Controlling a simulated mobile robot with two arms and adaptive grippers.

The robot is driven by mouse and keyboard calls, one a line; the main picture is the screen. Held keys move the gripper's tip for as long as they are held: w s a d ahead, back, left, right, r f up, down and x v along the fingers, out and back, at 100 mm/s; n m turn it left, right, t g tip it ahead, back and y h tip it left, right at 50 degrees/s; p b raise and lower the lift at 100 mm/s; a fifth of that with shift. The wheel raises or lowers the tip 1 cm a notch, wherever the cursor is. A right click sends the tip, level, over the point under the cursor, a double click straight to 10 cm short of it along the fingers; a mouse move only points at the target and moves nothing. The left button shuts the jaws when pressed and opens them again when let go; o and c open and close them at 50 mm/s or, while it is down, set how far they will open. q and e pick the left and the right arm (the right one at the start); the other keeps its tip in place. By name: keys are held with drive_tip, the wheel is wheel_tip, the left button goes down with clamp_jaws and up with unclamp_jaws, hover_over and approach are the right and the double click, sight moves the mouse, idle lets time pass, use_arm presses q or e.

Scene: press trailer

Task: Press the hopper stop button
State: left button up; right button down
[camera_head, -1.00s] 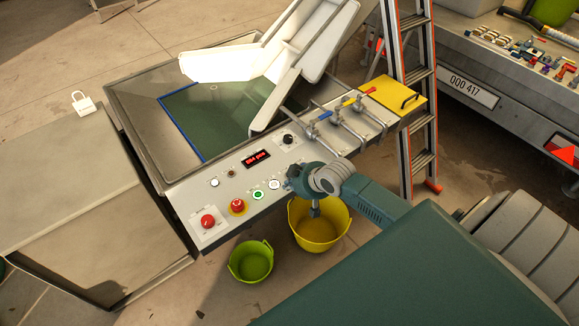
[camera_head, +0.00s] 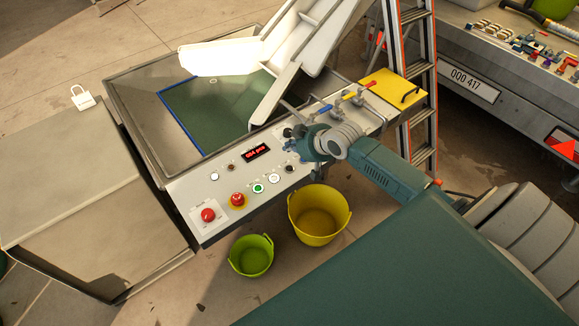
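The control panel (camera_head: 222,200) runs along the front of the press table. A red button on a yellow base (camera_head: 237,199), a red knob on a white plate (camera_head: 208,215), a green-centred button (camera_head: 258,188), a white button (camera_head: 274,179) and a black button (camera_head: 289,169) sit on it. The labels are too small to read, so I cannot tell which one is the hopper stop button. My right gripper (camera_head: 298,141) is over the panel's right part, beyond the black button and apparently close to a black knob. Its fingers are not clear. My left gripper is not in view.
A yellow bucket (camera_head: 318,218) and a green bucket (camera_head: 251,257) stand on the floor before the panel. A white chute (camera_head: 290,60) overhangs the table.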

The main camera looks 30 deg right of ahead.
drive_tip(key=b, duration=0.6)
hover_over(290, 170)
wheel_tip(290, 170, down, 6)
drive_tip(key=shift+f, duration=1.3)
drive_tip(key=shift+f+b, duration=0.35)
idle(0.8)
drive_tip(key=shift+r, duration=0.1)
drive_tip(key=shift+r+p, duration=0.7)
drive_tip(key=shift+p, duration=0.25)
